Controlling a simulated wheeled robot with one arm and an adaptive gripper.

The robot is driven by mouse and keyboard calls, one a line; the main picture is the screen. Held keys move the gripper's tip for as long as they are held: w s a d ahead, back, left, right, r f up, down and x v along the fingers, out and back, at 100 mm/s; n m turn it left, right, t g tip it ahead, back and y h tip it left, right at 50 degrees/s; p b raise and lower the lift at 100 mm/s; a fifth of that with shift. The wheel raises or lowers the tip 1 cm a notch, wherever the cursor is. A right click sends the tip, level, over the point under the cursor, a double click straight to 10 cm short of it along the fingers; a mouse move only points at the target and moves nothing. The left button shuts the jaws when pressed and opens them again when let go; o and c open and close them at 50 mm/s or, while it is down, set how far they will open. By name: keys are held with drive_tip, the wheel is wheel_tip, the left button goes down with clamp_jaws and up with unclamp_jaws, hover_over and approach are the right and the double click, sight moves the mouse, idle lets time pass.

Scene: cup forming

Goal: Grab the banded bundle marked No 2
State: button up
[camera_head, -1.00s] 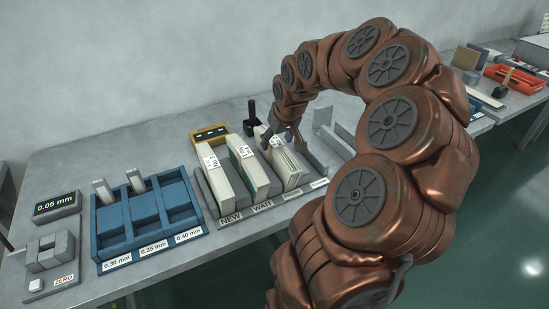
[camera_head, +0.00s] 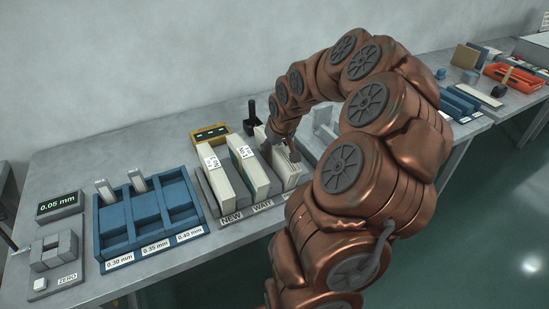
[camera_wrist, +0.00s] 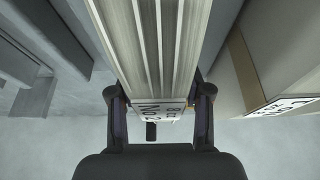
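A pale bundle of sheets (camera_head: 286,176) stands in the right part of the grey rack, to the right of two other bundles. In the wrist view the same bundle (camera_wrist: 158,45) fills the middle. My gripper (camera_head: 282,152) is at the top of this bundle. In the wrist view my gripper (camera_wrist: 160,95) is open, one dark finger on each side of the bundle, with small gaps showing beside it. My wrist and arm hide part of the bundle in the head view.
Two labelled bundles, one left (camera_head: 219,176) and one middle (camera_head: 248,170), stand close by in slots marked NEW and WAIT. A neighbouring bundle (camera_wrist: 270,65) with a tan band is right in the wrist view. A blue tray (camera_head: 150,222) stands further left.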

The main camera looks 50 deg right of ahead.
clamp_jaws()
idle(0.5)
